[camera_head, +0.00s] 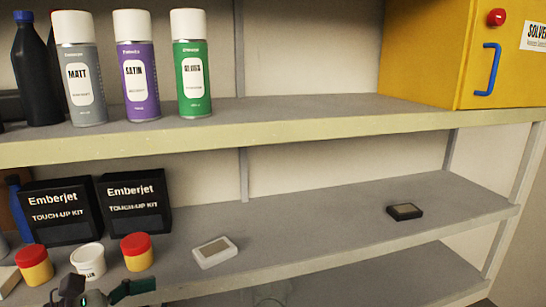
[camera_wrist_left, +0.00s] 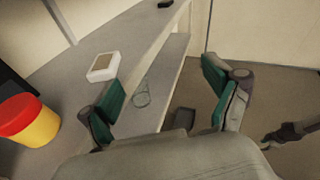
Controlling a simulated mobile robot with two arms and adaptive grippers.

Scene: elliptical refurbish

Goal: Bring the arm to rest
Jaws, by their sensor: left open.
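My left gripper (camera_head: 106,292) shows at the bottom left edge of the head view, in front of the shelf with the paint pots. In the left wrist view my left gripper (camera_wrist_left: 163,88) has its two green-padded fingers wide apart, with nothing between them touching the pads. Most of the left arm is out of the head view.
Near the left gripper stand red-lidded yellow pots (camera_head: 137,251), a white pot (camera_head: 88,262) and black touch-up kit boxes (camera_head: 135,203). A white block (camera_head: 214,251) and a dark block (camera_head: 404,211) lie right. Spray cans (camera_head: 191,65) and a yellow cabinet (camera_head: 425,50) stand above.

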